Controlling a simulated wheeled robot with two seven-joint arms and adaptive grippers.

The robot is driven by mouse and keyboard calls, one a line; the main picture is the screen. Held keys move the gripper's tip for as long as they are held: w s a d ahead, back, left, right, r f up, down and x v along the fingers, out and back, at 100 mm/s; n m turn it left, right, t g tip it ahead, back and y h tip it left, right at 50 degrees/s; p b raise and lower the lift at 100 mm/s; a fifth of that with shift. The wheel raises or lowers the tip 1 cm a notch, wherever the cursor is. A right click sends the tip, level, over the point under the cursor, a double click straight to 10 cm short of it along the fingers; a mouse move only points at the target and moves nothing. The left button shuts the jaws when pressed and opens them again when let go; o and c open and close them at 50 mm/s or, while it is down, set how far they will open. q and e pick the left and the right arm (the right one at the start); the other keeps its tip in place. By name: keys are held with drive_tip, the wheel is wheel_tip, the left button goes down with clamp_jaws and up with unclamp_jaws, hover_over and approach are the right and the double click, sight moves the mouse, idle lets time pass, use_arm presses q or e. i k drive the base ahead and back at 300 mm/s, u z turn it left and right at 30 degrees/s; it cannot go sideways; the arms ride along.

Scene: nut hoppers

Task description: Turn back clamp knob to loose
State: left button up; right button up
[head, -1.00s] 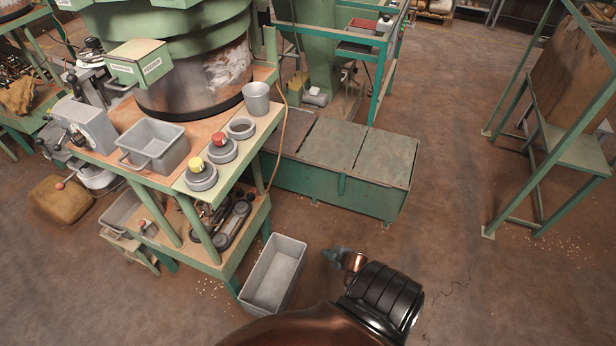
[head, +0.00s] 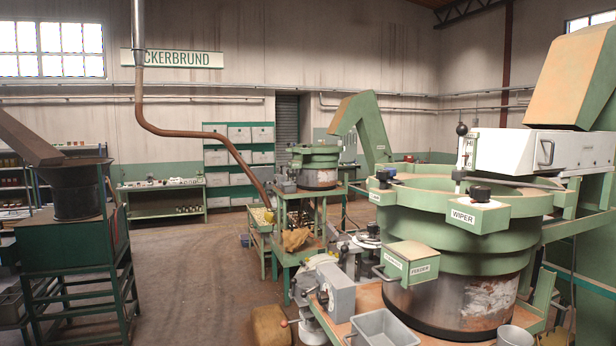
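A green bowl feeder (head: 450,250) stands at the right on its bench. A black knob (head: 480,192) sits on the green box marked WIPER at the bowl's front. Another dark knob (head: 386,175) sits on a bracket at the bowl's left rim. A black ball-topped post (head: 461,129) rises behind the wiper box. Neither of my grippers is in this view.
A green box marked FEEDER (head: 412,260) juts from the bowl's left side. A grey bin (head: 385,328) and a metal cup (head: 514,336) stand on the bench. A second bowl feeder (head: 318,165) is farther back. Open floor (head: 190,270) lies left of the bench.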

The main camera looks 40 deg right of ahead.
sight(382, 176)
drive_tip(key=u, duration=0.25)
drive_tip(key=i, duration=2.45)
drive_tip(key=z, duration=3.2)
